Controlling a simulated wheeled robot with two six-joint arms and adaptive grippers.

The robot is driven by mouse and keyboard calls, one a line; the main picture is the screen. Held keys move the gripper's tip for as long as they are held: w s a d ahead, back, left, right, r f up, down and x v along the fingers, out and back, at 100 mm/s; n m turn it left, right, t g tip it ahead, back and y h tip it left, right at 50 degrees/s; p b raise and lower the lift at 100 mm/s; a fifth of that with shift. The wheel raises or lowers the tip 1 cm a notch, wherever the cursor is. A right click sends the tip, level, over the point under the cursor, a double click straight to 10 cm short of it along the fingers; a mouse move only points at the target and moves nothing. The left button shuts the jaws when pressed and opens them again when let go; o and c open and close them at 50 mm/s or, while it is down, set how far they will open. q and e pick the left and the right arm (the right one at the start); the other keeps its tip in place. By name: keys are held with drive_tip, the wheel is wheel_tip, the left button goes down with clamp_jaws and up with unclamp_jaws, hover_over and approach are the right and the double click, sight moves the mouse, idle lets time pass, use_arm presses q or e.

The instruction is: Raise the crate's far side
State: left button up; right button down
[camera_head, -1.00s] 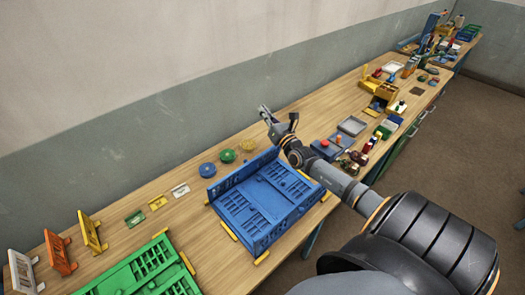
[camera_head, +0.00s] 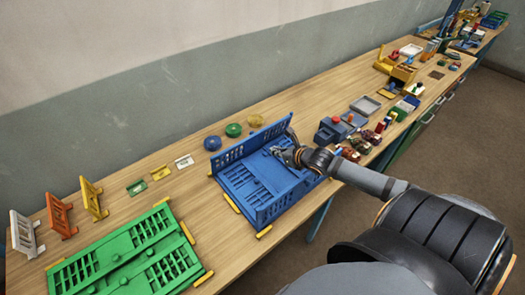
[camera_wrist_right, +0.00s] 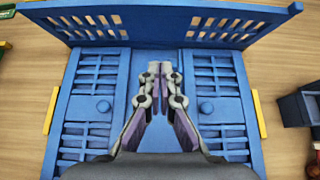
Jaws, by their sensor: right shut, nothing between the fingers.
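The blue crate (camera_head: 262,212) stands on the table in the head view. Its far side (camera_head: 232,153) stands up along the back edge; it also shows upright across the top of the wrist view (camera_wrist_right: 150,33). Slotted panels lie flat inside the crate, left (camera_wrist_right: 88,125) and right (camera_wrist_right: 218,125) in the wrist view. My right gripper (camera_head: 278,152) is over the crate, on the near side of the raised wall. In the wrist view its fingertips (camera_wrist_right: 160,70) are together and empty, with a visible gap to the wall. My left gripper is not in view.
Yellow strips (camera_head: 232,202) lie at the crate's edges. A green crate (camera_head: 125,255) lies to the left. Round lids (camera_head: 233,130) and small plates sit behind. A dark blue box (camera_head: 325,133) and small items stand close on the right.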

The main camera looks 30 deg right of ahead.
sight(257, 141)
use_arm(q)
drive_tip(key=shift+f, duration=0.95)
use_arm(e)
drive_tip(key=shift+w+a+f, duration=0.1)
drive_tip(key=shift+w+f, duration=0.2)
drive_tip(key=shift+w, duration=1.05)
drive_tip(key=shift+w+a+f, duration=0.15)
drive_tip(key=shift+w+f, duration=0.1)
drive_tip(key=shift+w, duration=1.15)
drive_tip(key=shift+w+a+f, duration=0.1)
drive_tip(key=shift+w+f, duration=0.2)
drive_tip(key=shift+w, duration=1.05)
